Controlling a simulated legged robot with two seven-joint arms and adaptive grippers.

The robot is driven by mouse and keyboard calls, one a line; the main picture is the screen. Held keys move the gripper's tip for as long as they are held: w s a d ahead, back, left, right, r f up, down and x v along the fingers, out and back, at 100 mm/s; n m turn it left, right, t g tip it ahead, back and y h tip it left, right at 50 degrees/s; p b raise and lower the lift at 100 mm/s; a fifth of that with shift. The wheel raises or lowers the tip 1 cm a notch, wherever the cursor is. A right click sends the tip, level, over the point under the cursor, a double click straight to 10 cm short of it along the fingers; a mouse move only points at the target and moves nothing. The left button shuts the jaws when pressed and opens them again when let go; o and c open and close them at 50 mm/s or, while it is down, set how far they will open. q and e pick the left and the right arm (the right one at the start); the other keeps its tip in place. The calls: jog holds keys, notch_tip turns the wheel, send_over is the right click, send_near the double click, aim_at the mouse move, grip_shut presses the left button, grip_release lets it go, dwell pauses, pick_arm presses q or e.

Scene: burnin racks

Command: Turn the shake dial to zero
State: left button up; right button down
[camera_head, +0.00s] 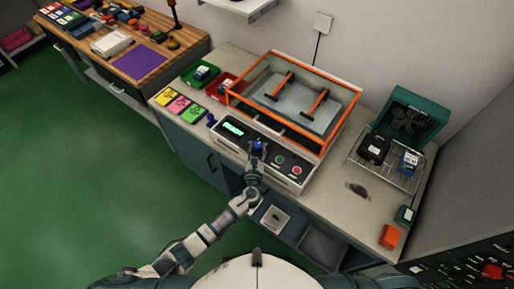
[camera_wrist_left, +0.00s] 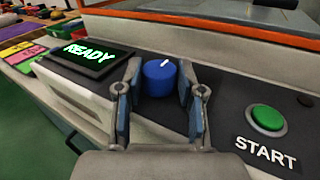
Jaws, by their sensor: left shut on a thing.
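The shake dial is a blue knob (camera_wrist_left: 160,78) with a white pointer mark on top, tilted slightly right of straight away from me. It is on the dark front panel of the shaker (camera_head: 290,172), and shows small in the head view (camera_head: 258,146). My left gripper (camera_wrist_left: 158,92) is shut on the dial, with one finger on each side of it. In the head view my left gripper (camera_head: 257,155) reaches the panel from the front. No scale around the dial can be made out. My right gripper does not show.
A screen (camera_wrist_left: 85,57) left of the dial reads READY. A green START button (camera_wrist_left: 266,118) is to its right, with a red button (camera_head: 297,170) beyond. An orange-framed clear enclosure (camera_head: 345,88) stands behind the panel. Green (camera_head: 187,75) and red bins stand left.

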pick_arm(q)
jog(key=shift+w+r, duration=0.15)
jog(key=shift+r, duration=0.15)
jog(key=o, duration=1.1)
jog(key=shift+o, duration=0.2)
jog(key=shift+f, duration=0.2)
jog(key=s+a, duration=0.1)
jog(key=s, duration=1)
jog(key=shift+s, duration=0.4)
